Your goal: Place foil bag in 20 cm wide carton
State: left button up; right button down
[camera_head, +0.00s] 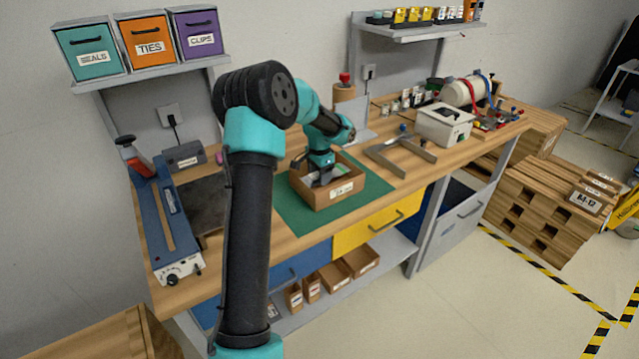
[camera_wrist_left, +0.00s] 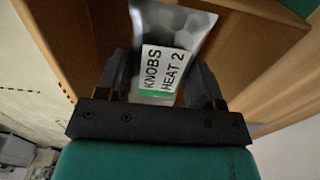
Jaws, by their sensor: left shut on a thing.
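The carton (camera_head: 346,189) is an open brown box with a white label, standing on a green mat (camera_head: 293,215) on the workbench. My left gripper (camera_head: 322,180) reaches down into the carton from above. In the left wrist view my left gripper (camera_wrist_left: 160,95) is shut on the foil bag (camera_wrist_left: 186,28), a silvery bag with a white label reading "KNOBS HEAT 2". The carton's brown walls (camera_wrist_left: 268,50) show around and behind the bag. Whether the bag touches the carton's floor cannot be told. In the head view the arm and gripper hide most of the bag. My right gripper is not in view.
A blue sealer (camera_head: 165,225) stands on the left of the bench. A grey metal frame (camera_head: 400,155) and a white box-shaped device (camera_head: 444,124) stand to the right. Labelled bins (camera_head: 145,42) sit on the shelf above. The mat around the carton is clear.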

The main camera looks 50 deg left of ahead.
aim_at(320, 189)
pick_arm(q)
jog(key=shift+f, duration=1.85)
jog(key=shift+f, duration=0.1)
jog(key=o, duration=0.9)
jog(key=shift+o, duration=0.2)
notch_tip(320, 189, up, 12)
jog(key=shift+r, duration=0.15)
